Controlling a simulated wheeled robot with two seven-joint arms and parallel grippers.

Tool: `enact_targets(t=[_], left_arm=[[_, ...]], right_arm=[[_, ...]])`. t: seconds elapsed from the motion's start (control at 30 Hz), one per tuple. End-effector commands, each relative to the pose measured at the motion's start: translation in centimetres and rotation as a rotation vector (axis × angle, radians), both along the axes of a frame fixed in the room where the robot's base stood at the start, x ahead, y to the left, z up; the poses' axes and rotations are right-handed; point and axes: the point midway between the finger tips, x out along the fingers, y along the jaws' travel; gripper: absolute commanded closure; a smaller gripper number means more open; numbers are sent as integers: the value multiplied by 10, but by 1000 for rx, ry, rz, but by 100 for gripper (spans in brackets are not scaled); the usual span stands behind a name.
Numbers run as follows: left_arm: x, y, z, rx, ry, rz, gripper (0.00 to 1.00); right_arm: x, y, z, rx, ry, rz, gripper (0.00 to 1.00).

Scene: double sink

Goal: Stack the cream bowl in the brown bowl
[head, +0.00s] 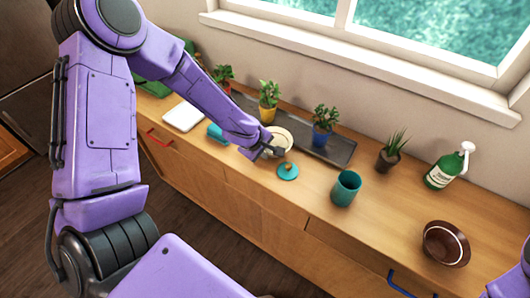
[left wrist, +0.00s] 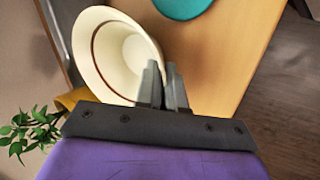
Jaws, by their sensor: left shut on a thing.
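The cream bowl (head: 284,136) is at the front edge of the dark tray, near the middle of the wooden counter. My left gripper (head: 273,152) is shut on its near rim. In the left wrist view the fingers (left wrist: 163,85) pinch the rim of the cream bowl (left wrist: 112,50), which has a brown line inside. I cannot tell whether the bowl is off the counter. The brown bowl (head: 446,243) stands at the right of the counter, apart from the cream bowl, and looks empty. My right gripper is out of view.
A teal lid (head: 288,172) and teal cup (head: 346,188) lie between the bowls, near the front. Behind are the dark tray (head: 338,152) with potted plants, a spiky plant (head: 391,152) and a green bottle (head: 446,168).

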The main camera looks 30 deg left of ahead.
Motion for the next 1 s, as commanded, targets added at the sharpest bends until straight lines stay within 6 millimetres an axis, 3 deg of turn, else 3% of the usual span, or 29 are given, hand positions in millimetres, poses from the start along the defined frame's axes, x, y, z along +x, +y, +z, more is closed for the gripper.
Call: enact_targets(t=[0.07, 0.1, 0.17, 0.43, 0.53, 0.8, 1.0], left_arm=[[0, 0, -4, 0, 0, 0, 100], [0, 0, -3, 0, -1, 0, 82], [0, 0, -2, 0, -1, 0, 66], [0, 0, -1, 0, -1, 0, 66], [-1, 0, 8, 0, -2, -1, 66], [-31, 5, 71, 4, -5, -3, 66], [-49, 7, 103, 3, -1, -2, 66]], right_arm=[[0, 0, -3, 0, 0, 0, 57], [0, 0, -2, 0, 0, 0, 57], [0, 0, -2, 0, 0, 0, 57], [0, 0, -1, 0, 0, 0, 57], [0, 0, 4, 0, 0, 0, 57], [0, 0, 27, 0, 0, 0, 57], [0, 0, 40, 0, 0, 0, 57]])
